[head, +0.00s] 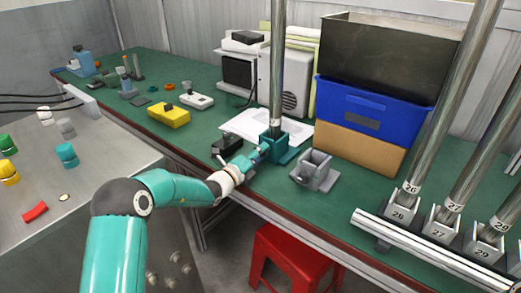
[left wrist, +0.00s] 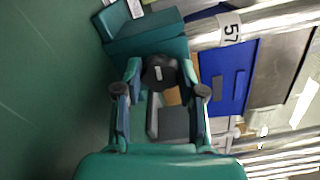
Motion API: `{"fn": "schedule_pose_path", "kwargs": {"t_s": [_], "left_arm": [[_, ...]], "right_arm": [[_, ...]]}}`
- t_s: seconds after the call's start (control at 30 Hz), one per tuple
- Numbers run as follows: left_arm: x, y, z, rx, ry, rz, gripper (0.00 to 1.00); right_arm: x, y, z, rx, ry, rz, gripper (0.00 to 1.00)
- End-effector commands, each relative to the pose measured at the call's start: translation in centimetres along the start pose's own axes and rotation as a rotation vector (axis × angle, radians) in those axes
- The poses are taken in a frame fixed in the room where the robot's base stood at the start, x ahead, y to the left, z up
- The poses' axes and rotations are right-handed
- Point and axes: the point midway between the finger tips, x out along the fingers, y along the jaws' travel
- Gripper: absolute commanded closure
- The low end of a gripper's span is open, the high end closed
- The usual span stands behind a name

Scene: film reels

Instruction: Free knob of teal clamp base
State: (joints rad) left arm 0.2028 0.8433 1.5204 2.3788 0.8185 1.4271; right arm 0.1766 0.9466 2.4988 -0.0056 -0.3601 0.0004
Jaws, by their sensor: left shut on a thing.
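The teal clamp base (head: 283,152) stands on the green bench with a tall metal pole (head: 277,70) upright in it. In the left wrist view the teal base (left wrist: 150,42) is at the top, and the pole (left wrist: 265,22) bears a tag reading 57. A black knob (left wrist: 160,68) sticks out from the base. My left gripper (head: 257,156) reaches the base from its front left. In the left wrist view its fingers (left wrist: 160,84) are closed on the sides of the black knob. In the head view the knob is hidden by the gripper. My right gripper is not in view.
A grey clamp base (head: 315,172) without a pole stands just right of the teal one. A black device (head: 228,146) lies close left of my gripper. A blue crate (head: 350,110) stands behind. A rail with numbered poles (head: 402,220) is at right. A red stool (head: 290,258) stands below.

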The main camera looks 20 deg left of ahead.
Motion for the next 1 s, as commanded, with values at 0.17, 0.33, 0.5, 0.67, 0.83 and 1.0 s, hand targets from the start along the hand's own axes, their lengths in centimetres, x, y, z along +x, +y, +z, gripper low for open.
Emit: {"fn": "schedule_pose_path", "kwargs": {"t_s": [0.17,0.33,0.5,0.67,0.83,1.0], "left_arm": [[-0.11,0.44,-0.05,-0.089,0.001,0.011,0.95],[-0.11,0.51,-0.05,-0.132,0.000,0.011,0.95],[-0.12,0.57,-0.05,-0.147,0.000,0.011,0.95],[-0.12,0.60,-0.04,-0.148,-0.001,0.011,0.95],[-0.13,0.61,-0.03,-0.148,-0.001,0.012,0.56],[-0.09,0.45,-0.01,-0.145,-0.001,0.008,0.35]], "right_arm": [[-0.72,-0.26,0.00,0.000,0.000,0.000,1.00],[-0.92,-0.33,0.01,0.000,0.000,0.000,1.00],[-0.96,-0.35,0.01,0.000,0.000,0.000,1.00],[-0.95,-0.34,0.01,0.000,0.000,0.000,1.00],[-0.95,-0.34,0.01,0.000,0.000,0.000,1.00],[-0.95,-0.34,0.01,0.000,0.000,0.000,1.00]]}}
